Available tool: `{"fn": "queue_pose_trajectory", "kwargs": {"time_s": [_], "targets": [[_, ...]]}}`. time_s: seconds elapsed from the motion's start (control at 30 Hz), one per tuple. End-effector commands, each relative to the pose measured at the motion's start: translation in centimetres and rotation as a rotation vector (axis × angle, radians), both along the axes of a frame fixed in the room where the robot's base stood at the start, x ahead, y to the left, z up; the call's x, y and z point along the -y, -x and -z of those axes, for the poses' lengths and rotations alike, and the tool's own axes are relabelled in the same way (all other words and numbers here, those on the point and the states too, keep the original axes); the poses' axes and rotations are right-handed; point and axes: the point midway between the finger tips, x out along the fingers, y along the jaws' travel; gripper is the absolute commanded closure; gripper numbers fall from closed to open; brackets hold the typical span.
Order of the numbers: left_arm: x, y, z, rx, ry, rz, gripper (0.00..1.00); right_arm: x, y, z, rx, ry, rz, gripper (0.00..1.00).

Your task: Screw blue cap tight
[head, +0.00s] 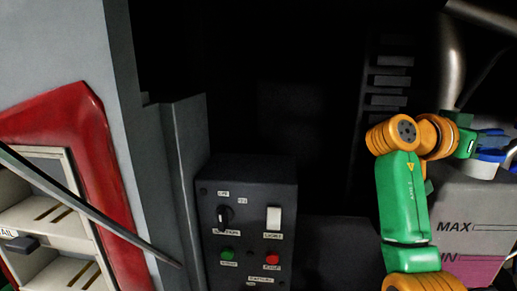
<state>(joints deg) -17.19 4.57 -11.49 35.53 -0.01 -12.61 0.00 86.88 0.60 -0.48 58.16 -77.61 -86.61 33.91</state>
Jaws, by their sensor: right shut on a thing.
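My right gripper (497,146) is at the right edge of the head view, over the top of a grey tank (455,200). It is shut on the blue cap (491,156), which sits just above a pale neck on the tank. The fingers partly hide the cap, and I cannot tell how far it is seated on the neck. The tank has MAX and MIN marks and pink fluid near its lower line. My left gripper is not in view.
A dark control box (247,225) with a knob, a switch and green and red buttons stands at lower centre. A red-framed shelf unit (88,130) is at left, with a thin grey bar crossing it. A metal pipe (451,65) rises behind my right arm.

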Motion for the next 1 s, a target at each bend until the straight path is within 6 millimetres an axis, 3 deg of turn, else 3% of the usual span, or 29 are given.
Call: {"fn": "queue_pose_trajectory", "kwargs": {"time_s": [0.2, 0.23, 0.37, 0.57, 0.7, 1.0], "targets": [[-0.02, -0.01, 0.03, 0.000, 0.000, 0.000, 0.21, -0.02, 0.00, 0.05, 0.000, 0.000, 0.000, 1.00], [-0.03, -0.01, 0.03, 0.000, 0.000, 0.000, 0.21, -0.03, 0.00, 0.06, 0.000, 0.000, 0.000, 0.78], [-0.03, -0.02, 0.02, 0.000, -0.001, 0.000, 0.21, -0.02, 0.00, 0.05, 0.000, 0.000, 0.000, 0.46], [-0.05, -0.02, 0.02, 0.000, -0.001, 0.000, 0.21, -0.01, -0.01, 0.05, 0.000, 0.000, 0.000, 0.46], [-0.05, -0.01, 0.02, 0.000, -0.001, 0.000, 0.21, -0.02, -0.01, 0.06, 0.000, -0.001, 0.000, 0.21], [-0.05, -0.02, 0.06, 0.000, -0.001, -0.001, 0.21, -0.23, 0.02, 0.04, 0.000, 0.000, -0.001, 0.21]]}}
